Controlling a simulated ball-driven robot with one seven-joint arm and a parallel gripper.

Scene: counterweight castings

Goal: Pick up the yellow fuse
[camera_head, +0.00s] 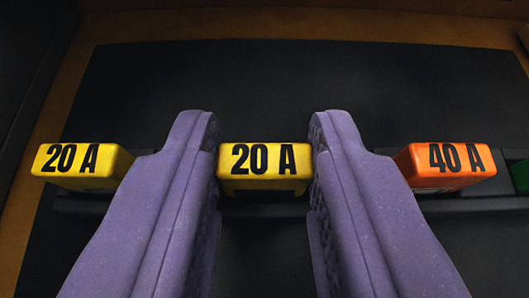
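A yellow fuse (264,164) marked "20 A" sits in the middle of the view, in a dark rail. A second yellow fuse (80,165) with the same "20 A" marking sits to the left. My gripper (264,150) has two purple fingers, one on each side of the middle yellow fuse. The fingers stand apart with the fuse's width between them. They look very close to its sides; I cannot tell whether they touch it. The lower part of the middle fuse is in shadow.
An orange fuse (446,166) marked "40 A" is just right of the right finger. Part of a green fuse (519,176) shows at the right edge. The dark rail (470,205) runs across a black panel (270,90) with a brown border (290,22).

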